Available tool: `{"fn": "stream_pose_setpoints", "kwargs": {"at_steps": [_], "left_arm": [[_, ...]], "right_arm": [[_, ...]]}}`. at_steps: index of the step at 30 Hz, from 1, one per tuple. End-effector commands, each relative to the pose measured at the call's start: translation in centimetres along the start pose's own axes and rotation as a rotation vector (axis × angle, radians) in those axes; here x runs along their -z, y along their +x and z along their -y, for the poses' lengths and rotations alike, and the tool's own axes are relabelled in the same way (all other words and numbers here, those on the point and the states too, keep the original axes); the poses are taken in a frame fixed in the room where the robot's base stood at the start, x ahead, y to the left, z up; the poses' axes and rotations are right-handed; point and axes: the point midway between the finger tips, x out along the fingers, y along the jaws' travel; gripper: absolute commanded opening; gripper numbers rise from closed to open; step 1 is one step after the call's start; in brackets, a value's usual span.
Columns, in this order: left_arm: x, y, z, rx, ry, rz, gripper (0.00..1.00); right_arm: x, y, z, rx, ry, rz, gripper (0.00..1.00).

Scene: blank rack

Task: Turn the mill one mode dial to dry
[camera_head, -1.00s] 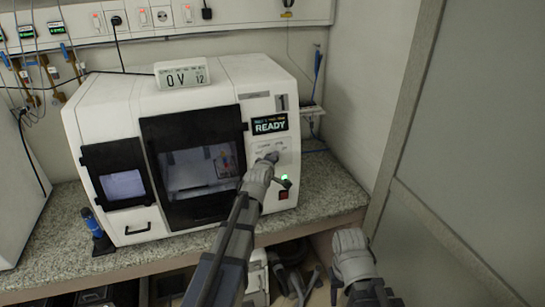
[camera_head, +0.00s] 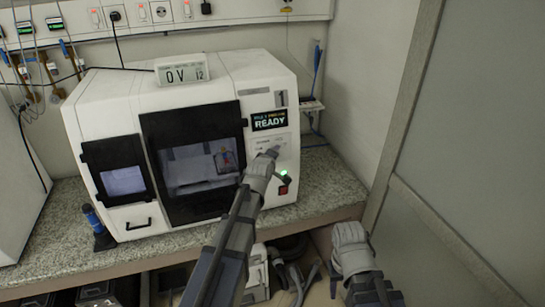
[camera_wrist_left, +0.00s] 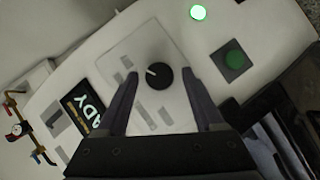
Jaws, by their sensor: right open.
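Mill one is the white machine (camera_head: 222,72) marked 1 on the counter, its screen (camera_head: 268,120) reading READY. Its black round mode dial (camera_wrist_left: 159,75) has a white pointer mark and sits on a pale label panel in the left wrist view. The words around the dial are too blurred to read. My left gripper (camera_wrist_left: 158,72) is open, with one finger on each side of the dial and gaps showing between. In the head view my left gripper (camera_head: 266,158) covers most of the dial. My right gripper (camera_head: 350,240) is open and empty, low in front of the counter.
A display (camera_head: 182,73) stands on top of the machine. A blue-capped bottle (camera_head: 97,226) is at its left. A grey panel (camera_head: 470,130) bounds the right side.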

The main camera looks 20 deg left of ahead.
Motion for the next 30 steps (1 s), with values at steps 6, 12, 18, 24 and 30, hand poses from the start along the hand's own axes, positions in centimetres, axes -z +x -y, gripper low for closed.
{"fn": "stream_pose_setpoints", "kwargs": {"at_steps": [6,12,18,24,30], "left_arm": [[0.1,0.0,0.0,-0.001,0.000,-0.001,0.75],[0.1,-0.6,-0.1,-0.002,-0.001,-0.001,0.75],[0.1,-3.0,-0.2,-0.002,0.000,-0.001,0.75],[0.1,-6.4,-0.2,-0.002,0.000,-0.001,0.75],[0.0,-7.9,-0.1,-0.001,0.000,-0.001,0.75]], "right_arm": [[0.0,0.0,0.0,0.000,0.000,0.000,0.50],[0.0,-0.3,0.0,0.000,0.000,0.000,0.50],[-0.1,-1.3,-0.1,0.000,0.000,0.000,0.50],[-0.2,-2.6,-0.2,0.000,-0.001,0.000,0.50],[-0.2,-3.1,-0.3,0.000,-0.001,0.000,0.50]]}}
